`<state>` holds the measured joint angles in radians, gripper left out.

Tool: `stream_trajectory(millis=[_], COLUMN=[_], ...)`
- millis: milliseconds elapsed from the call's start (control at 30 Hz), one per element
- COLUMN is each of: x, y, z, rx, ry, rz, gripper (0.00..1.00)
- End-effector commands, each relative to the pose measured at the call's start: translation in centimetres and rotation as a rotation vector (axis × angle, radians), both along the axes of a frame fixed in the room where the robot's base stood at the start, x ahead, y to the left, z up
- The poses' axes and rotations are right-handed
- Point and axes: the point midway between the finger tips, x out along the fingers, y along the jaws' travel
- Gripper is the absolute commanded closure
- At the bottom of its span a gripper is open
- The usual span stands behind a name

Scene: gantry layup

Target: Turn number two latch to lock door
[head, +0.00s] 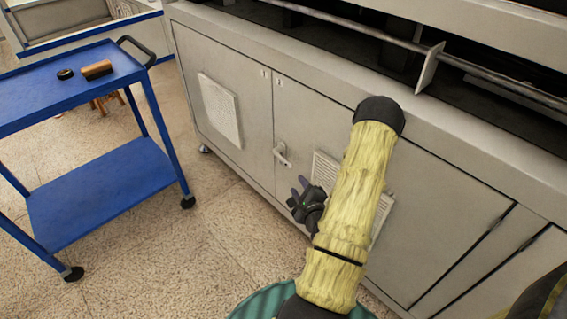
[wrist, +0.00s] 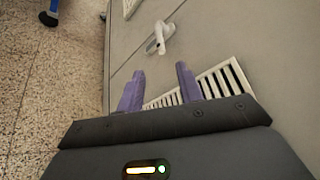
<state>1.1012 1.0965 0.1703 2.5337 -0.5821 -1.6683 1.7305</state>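A pale metal latch (head: 280,153) sits on the grey cabinet front, by the seam between the two left doors. Its lever hangs down from its mount, slightly slanted. In the wrist view, the latch (wrist: 160,38) shows ahead of the fingertips, near the top centre. My gripper (head: 299,185) is below and a little right of the latch in the head view, apart from it. Its two purple fingers (wrist: 160,76) are spread with nothing between them.
A white louvred vent (wrist: 215,85) lies on the door beside and behind my fingers. Another vent (head: 219,110) is on the left door. Speckled floor between cart and cabinet is clear.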

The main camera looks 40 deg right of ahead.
Motion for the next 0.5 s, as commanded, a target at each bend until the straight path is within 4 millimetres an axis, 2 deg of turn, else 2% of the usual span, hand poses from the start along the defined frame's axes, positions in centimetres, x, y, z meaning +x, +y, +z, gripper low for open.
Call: stream_trajectory(millis=[100, 500], x=[0.5, 2.0], y=[-0.2, -0.6], z=[-0.6, -0.9], rx=[-0.004, -0.004], ry=[-0.002, -0.002], rz=[0.001, 0.004], gripper=[0.64, 0.64])
